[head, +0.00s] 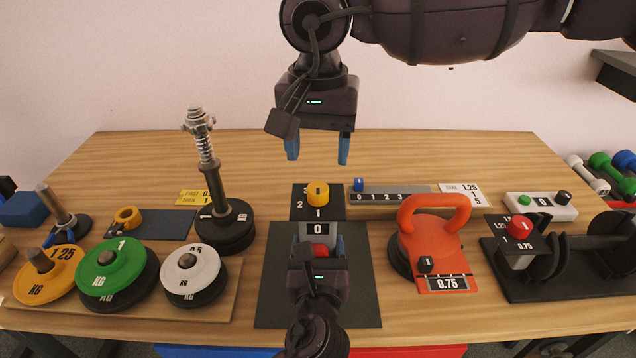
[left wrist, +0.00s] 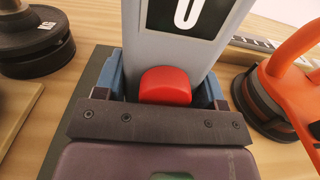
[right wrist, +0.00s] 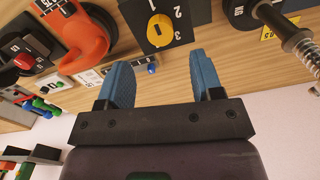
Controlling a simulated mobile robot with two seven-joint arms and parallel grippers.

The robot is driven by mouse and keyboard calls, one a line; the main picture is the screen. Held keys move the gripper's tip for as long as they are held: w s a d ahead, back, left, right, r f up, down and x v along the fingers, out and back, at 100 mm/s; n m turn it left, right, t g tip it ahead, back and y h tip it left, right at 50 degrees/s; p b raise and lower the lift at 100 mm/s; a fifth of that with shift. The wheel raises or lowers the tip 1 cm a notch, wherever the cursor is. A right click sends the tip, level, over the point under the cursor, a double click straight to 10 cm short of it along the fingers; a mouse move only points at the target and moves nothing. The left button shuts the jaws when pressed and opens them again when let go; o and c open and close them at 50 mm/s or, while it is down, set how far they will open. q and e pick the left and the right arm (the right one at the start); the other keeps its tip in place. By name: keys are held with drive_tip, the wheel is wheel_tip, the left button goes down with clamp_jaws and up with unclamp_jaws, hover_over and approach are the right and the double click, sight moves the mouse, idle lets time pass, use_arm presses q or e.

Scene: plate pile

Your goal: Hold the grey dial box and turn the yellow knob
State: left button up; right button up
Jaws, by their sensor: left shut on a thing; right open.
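The grey dial box (head: 329,246) stands upright on a dark mat (head: 266,287) in the middle of the table. Its front shows "0", and its black top plate (head: 300,207) carries numbers and the yellow knob (head: 317,193). My left gripper (head: 317,262) is shut on the box from the front, low down. In the left wrist view the blue fingers flank the grey box (left wrist: 176,52), with a red button (left wrist: 166,86) between them. My right gripper (head: 317,149) is open and empty above and behind the knob. The yellow knob also shows in the right wrist view (right wrist: 160,28), beyond the fingers.
An orange kettlebell (head: 432,247) stands close right of the box. A spring post on a black base (head: 225,228) stands to the left, with weight plates (head: 110,266) on a board. A grey number rail (head: 405,202) with a blue slider (head: 359,185) lies behind right.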

sight(318, 187)
wheel_tip(318, 187, down, 7)
drive_tip(key=shift+r, duration=0.1)
idle(0.4)
drive_tip(key=c, duration=0.9)
